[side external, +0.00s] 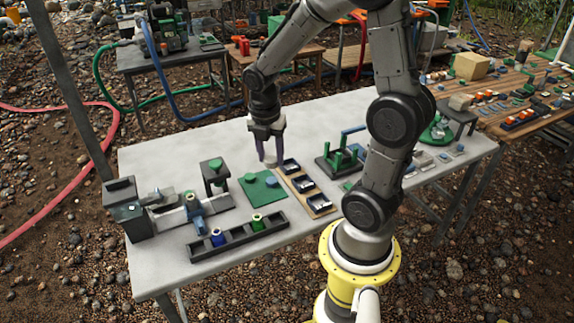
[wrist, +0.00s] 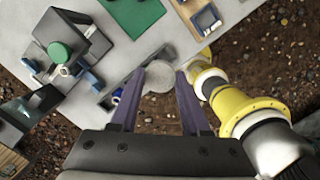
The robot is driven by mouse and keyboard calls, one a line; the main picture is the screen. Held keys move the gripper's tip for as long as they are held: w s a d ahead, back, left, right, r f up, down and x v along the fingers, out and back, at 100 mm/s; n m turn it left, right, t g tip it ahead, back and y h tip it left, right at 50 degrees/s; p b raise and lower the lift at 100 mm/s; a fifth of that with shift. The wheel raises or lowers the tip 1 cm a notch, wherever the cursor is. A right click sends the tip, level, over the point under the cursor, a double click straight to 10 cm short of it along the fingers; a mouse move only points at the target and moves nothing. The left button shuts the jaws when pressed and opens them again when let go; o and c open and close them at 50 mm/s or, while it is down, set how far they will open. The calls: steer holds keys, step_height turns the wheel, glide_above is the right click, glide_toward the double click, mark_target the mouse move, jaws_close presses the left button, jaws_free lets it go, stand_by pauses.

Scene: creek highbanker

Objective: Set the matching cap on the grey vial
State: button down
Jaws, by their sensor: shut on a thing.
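My gripper (side external: 269,158) has purple fingers and is shut on a pale grey round piece (wrist: 158,79), which looks like the grey vial; its lower part is hard to make out. It is held above the table, behind the green mat (side external: 260,199). The dark rack (side external: 237,238) at the table's front holds a blue vial (side external: 218,238) and a green vial (side external: 257,223). I cannot make out a grey cap.
The back left of the table is clear.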

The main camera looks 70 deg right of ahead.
steer(key=w+a, duration=0.1)
steer(key=w, duration=1.3)
glide_above(190, 196)
steer(key=shift+f, duration=5.2)
steer(key=shift+a+f, duration=0.1)
steer(key=shift+f, duration=0.1)
steer(key=shift+f, duration=0.6)
steer(key=shift+f, duration=0.25)
steer(key=shift+f, duration=0.35)
steer(key=shift+f, duration=0.7)
